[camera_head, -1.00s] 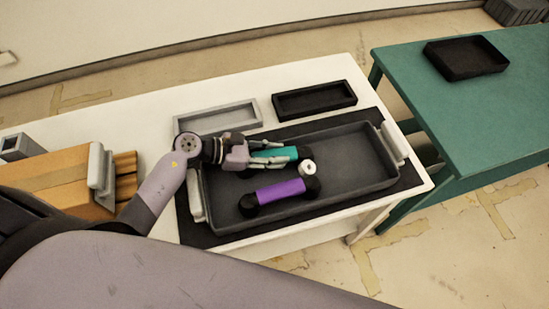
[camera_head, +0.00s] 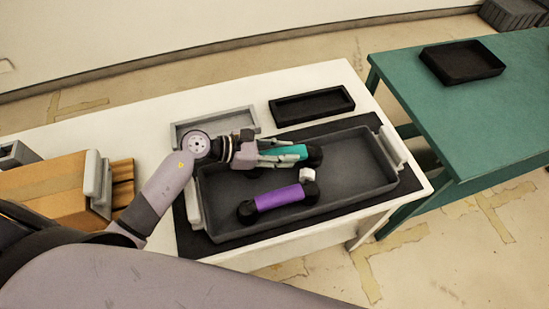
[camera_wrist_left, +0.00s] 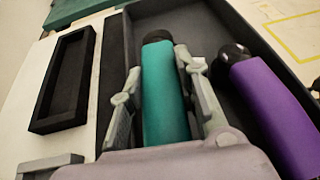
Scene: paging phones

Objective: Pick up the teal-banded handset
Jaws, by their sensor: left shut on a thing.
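The teal-banded handset (camera_head: 294,151) has a teal middle and black ends. My left gripper (camera_head: 296,157) is shut on its teal middle, with one finger on each side. In the left wrist view the teal handset (camera_wrist_left: 165,95) lies lengthwise between the two fingers (camera_wrist_left: 160,95), its black far end clear of them. It is over the back part of the dark grey tray (camera_head: 350,205); whether it is clear of the floor I cannot tell. The near end is hidden by the gripper. My right gripper is not in view.
A purple-banded handset (camera_head: 279,198) lies in the tray, in front of the teal one. A small white piece (camera_head: 307,175) is between them. A grey tray (camera_head: 183,130) and a black tray (camera_head: 311,105) stand behind. A teal table (camera_head: 470,120) with a black tray (camera_head: 462,62) is at right.

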